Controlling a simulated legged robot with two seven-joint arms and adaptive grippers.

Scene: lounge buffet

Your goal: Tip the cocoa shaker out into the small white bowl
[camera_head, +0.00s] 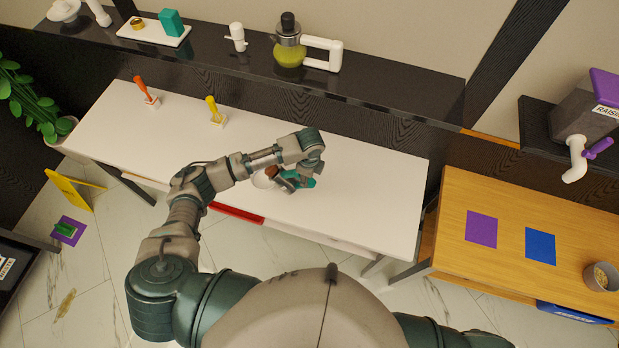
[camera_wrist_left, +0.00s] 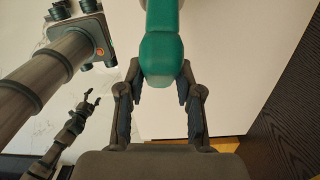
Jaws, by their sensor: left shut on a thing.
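My left gripper (camera_head: 292,183) is shut on a teal shaker (camera_head: 309,182) above the white table. The shaker is tilted well over, with its teal end to the right; a brown patch shows at the left end of the grip, by the bowl. In the left wrist view the teal shaker (camera_wrist_left: 162,45) runs up between the fingers. The small white bowl (camera_head: 260,180) is just left of the gripper, partly hidden by the arm and gripper. I cannot tell whether anything is falling into it. My right gripper (camera_wrist_left: 93,97) shows small in the left wrist view, fingers apart and empty.
The white table (camera_head: 370,190) has free room to the right. An orange-handled tool (camera_head: 146,93) and a yellow-handled tool (camera_head: 215,112) stand at its left. A dark shelf (camera_head: 400,92) runs behind. A wooden table (camera_head: 460,270) stands at the right.

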